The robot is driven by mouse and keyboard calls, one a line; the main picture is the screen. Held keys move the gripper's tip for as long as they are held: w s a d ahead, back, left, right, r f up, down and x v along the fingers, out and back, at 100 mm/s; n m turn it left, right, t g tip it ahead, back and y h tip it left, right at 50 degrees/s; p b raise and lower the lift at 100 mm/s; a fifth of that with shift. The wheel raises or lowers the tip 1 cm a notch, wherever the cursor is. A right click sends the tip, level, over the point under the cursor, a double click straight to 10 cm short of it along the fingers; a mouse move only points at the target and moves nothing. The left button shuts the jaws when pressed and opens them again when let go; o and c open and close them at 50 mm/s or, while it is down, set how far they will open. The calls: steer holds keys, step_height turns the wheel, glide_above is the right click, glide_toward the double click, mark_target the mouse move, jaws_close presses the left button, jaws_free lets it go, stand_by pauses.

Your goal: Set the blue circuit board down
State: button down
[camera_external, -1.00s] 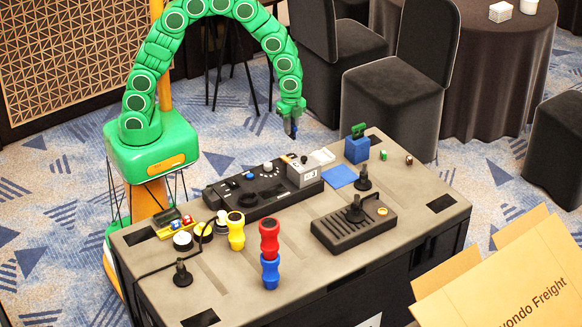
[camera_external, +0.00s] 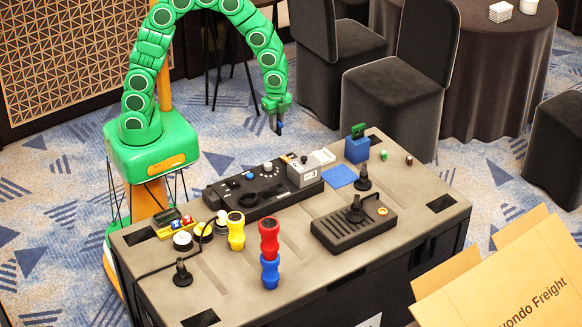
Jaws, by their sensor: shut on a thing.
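My gripper (camera_external: 277,124) hangs in the air above the back edge of the table, pointing down. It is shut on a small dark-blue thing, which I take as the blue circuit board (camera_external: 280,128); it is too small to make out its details. The board is clear of the table and touches nothing below it. A flat blue square (camera_external: 339,176) lies on the tabletop to the right, beside a blue block-like holder (camera_external: 357,149) with a green piece in its top.
The grey table (camera_external: 330,268) carries a long black console (camera_external: 262,190) with a grey box, a black ribbed unit (camera_external: 340,232), yellow and red-blue grips, and dark knobs on stands. An open cardboard box (camera_external: 520,285) stands front right. The table's front middle has free room.

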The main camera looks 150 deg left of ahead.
steer(key=w+d, duration=0.3)
steer(key=w, duration=0.9)
steer(key=w+d, duration=2.2)
steer(key=w, duration=0.2)
steer(key=w+a+f, duration=0.1)
steer(key=w+f, duration=0.2)
steer(key=w, duration=0.1)
steer(key=w+a+f, duration=0.1)
steer(key=w+f, duration=0.2)
steer(key=w, duration=0.1)
steer(key=w+a+f, duration=0.1)
steer(key=w+f, duration=0.2)
steer(key=w, duration=0.1)
steer(key=shift+w+f, duration=0.15)
steer(key=shift+w, duration=0.05)
steer(key=shift+w+f, duration=0.4)
steer(key=shift+f, duration=1.65)
steer(key=shift+f, duration=0.1)
